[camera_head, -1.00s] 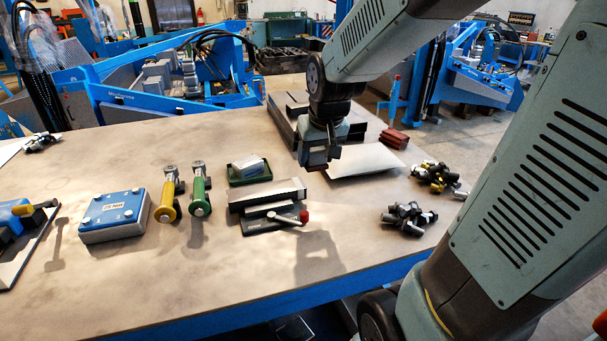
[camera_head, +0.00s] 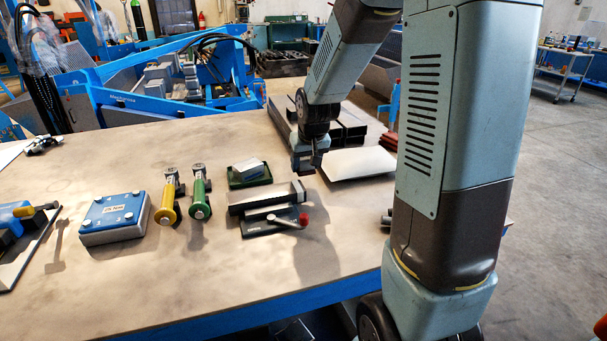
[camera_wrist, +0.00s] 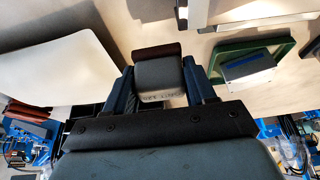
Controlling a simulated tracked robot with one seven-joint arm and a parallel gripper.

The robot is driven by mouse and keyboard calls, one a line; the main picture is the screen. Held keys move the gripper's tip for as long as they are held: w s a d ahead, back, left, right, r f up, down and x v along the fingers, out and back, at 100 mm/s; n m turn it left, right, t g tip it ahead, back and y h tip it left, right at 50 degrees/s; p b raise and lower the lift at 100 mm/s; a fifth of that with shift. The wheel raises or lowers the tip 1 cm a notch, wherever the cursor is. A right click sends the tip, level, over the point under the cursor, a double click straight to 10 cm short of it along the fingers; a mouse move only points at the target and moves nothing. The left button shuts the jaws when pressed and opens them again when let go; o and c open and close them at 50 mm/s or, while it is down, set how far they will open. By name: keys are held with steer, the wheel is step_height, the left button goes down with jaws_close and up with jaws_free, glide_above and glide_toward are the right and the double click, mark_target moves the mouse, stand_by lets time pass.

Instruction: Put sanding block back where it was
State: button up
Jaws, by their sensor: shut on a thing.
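My gripper (camera_head: 306,168) is above the table, between the green tray and the pale flat sheet in the head view. In the wrist view my gripper (camera_wrist: 161,82) is shut on a small grey block with a dark brown face and some printing, which I take to be the sanding block (camera_wrist: 157,76). In the head view the block is too dark and small to make out. The green tray (camera_wrist: 291,47) lies to the right in the wrist view and also shows in the head view (camera_head: 236,183). A pale block with a blue face (camera_wrist: 249,67) sits in it.
The vise (camera_head: 265,200) with a red-knobbed handle is in front of my gripper. The pale sheet (camera_head: 357,163) lies to its right, with dark channels (camera_head: 350,132) behind. Yellow (camera_head: 167,200) and green (camera_head: 200,197) tools and a blue box (camera_head: 114,217) stand left.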

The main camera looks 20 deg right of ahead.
mark_target(305, 173)
steer(key=shift+w+d+f, duration=0.1)
steer(key=shift+w+f, duration=0.55)
steer(key=shift+f, duration=1.6)
steer(key=o, duration=1)
steer(key=v, duration=1.2)
steer(key=shift+r, duration=0.15)
steer(key=shift+t, duration=0.5)
steer(key=s+r, duration=0.3)
steer(key=s, duration=0.4)
steer(key=s+r, duration=0.4)
steer(key=s, duration=0.4)
steer(key=s+r, duration=0.3)
steer(key=s, duration=0.5)
steer(key=shift+s+r, duration=0.1)
steer(key=shift+r, duration=0.1)
